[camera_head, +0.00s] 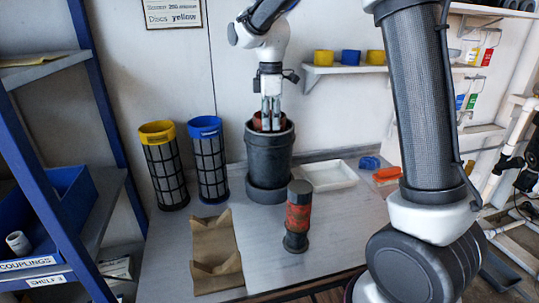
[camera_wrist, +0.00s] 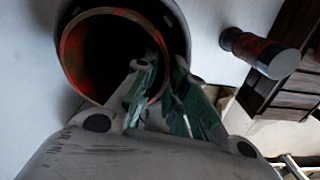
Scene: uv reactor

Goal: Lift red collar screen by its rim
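The red collar screen shows as a worn red ring-shaped rim (camera_wrist: 72,52) around a dark opening in the wrist view. It sits inside a dark grey cylindrical housing (camera_head: 268,157) on the bench, and only a bit of its red collar (camera_head: 257,121) shows in the head view. My gripper (camera_head: 270,122) points down at the top of the housing. In the wrist view my gripper (camera_wrist: 168,62) has its fingers apart, one over the opening and one outside the red rim. Contact with the rim is not clear. The screen's body is hidden in the housing.
A black-and-red cylinder (camera_head: 298,216) stands in front of the housing. Yellow-topped (camera_head: 165,168) and blue-topped (camera_head: 209,163) screens stand to its left. A brown cradle (camera_head: 216,255) lies in front, and a white tray (camera_head: 329,176) to the right. A wall shelf (camera_head: 340,69) holds cups.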

